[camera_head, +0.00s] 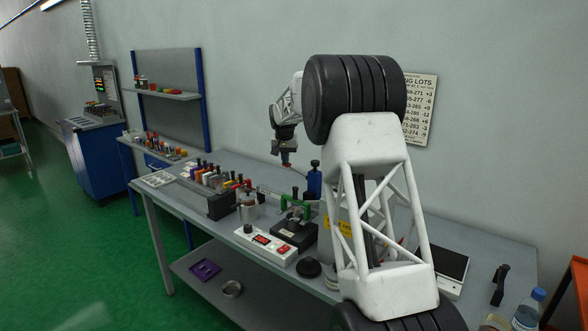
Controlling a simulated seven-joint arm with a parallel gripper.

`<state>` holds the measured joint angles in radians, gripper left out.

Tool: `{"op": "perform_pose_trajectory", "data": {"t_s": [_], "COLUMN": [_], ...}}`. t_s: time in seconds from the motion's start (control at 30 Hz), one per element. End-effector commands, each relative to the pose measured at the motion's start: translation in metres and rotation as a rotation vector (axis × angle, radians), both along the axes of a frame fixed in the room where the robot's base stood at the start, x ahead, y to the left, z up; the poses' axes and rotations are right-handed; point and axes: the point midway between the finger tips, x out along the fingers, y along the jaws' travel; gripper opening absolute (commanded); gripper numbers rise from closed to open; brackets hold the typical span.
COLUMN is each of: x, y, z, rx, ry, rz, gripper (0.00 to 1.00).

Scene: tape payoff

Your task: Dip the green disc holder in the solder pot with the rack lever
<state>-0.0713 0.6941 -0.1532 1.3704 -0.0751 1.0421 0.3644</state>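A green part (283,203), which looks like the green disc holder, sits above a black-based fixture (292,236) near the front middle of the bench. Its disc and any lever are too small to make out. A silver cylinder (247,212) with a dark top stands just left of it, behind a white control box (265,244) with a red display. I cannot tell for sure which vessel is the solder pot. My gripper (287,163) hangs in the air above and behind the fixture, pointing down and apart from it. Its fingers are too small to show whether they are open.
A row of small coloured items (215,178) runs along the bench to the left. A blue bottle (314,182) stands behind the fixture. A black round lid (308,268) lies at the front edge. My arm hides part of the bench's right side. A water bottle (527,312) stands far right.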

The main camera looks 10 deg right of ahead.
Motion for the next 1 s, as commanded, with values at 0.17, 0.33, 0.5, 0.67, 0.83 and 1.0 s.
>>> {"op": "perform_pose_trajectory", "data": {"t_s": [0.17,0.33,0.5,0.67,0.83,1.0], "x": [0.000,0.000,0.000,0.000,0.000,0.000], "y": [0.000,0.000,0.000,0.000,0.000,0.000], "z": [-0.007,-0.013,-0.019,-0.024,-0.030,-0.036], "rx": [0.000,0.000,-0.001,0.000,0.000,0.000], "ry": [0.000,0.001,0.001,0.001,0.000,0.001], "rz": [0.000,0.000,0.000,0.000,0.000,0.000], "gripper": [0.00,0.00,0.00,0.00,0.00,0.00]}}
